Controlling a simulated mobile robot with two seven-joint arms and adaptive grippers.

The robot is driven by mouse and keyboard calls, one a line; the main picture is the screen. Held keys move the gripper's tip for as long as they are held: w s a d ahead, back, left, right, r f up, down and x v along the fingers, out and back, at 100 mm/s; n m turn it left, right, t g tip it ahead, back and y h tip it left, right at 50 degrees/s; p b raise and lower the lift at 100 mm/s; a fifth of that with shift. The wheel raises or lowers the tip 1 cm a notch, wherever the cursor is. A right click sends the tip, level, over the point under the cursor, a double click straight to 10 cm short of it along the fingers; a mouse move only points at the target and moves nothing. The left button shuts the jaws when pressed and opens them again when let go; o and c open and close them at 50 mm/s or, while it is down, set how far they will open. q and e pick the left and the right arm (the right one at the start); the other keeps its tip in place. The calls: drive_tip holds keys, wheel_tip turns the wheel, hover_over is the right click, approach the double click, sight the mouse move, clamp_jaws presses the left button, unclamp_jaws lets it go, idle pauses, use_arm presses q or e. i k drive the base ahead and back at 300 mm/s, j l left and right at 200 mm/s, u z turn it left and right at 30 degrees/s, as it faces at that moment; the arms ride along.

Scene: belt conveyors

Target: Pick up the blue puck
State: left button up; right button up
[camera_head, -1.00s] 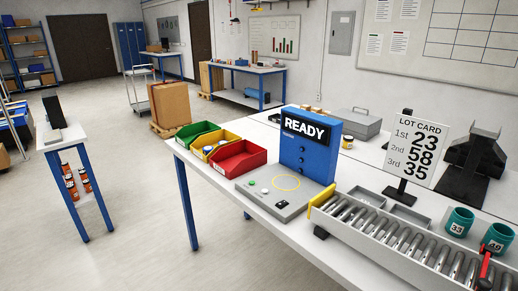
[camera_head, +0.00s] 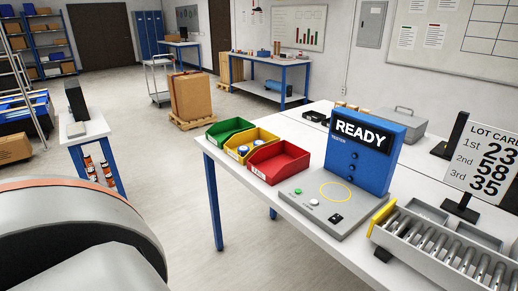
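Small round blue-and-white items (camera_head: 243,151) sit in the yellow bin (camera_head: 262,136); I cannot tell at this size whether one is the blue puck. No other blue puck shows clearly. The yellow bin stands between a green bin (camera_head: 229,126) and a red bin (camera_head: 284,162) at the near left part of the white table. A large grey curved part with an orange band at the lower left is my own arm. Neither gripper is in view.
A blue tester (camera_head: 366,165) reading READY stands on a grey base with a yellow ring (camera_head: 336,192). A roller conveyor (camera_head: 440,243) and a lot card (camera_head: 486,162) reading 23, 58, 35 are at the right. Open floor (camera_head: 175,190) lies left of the table.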

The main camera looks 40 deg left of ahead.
sight(242, 151)
drive_tip(key=j+z, duration=0.2)
drive_tip(key=j, duration=0.3)
drive_tip(key=k+j+z, duration=0.1)
drive_tip(key=j+z, duration=0.15)
drive_tip(key=j, duration=0.6)
drive_tip(key=k+j+z, duration=0.1)
drive_tip(key=j, duration=0.3)
drive_tip(key=k+j, duration=0.1)
drive_tip(key=j, duration=0.3)
drive_tip(key=k+j+z, duration=0.1)
drive_tip(key=j, duration=0.3)
drive_tip(key=k+j, duration=0.1)
drive_tip(key=j, duration=0.3)
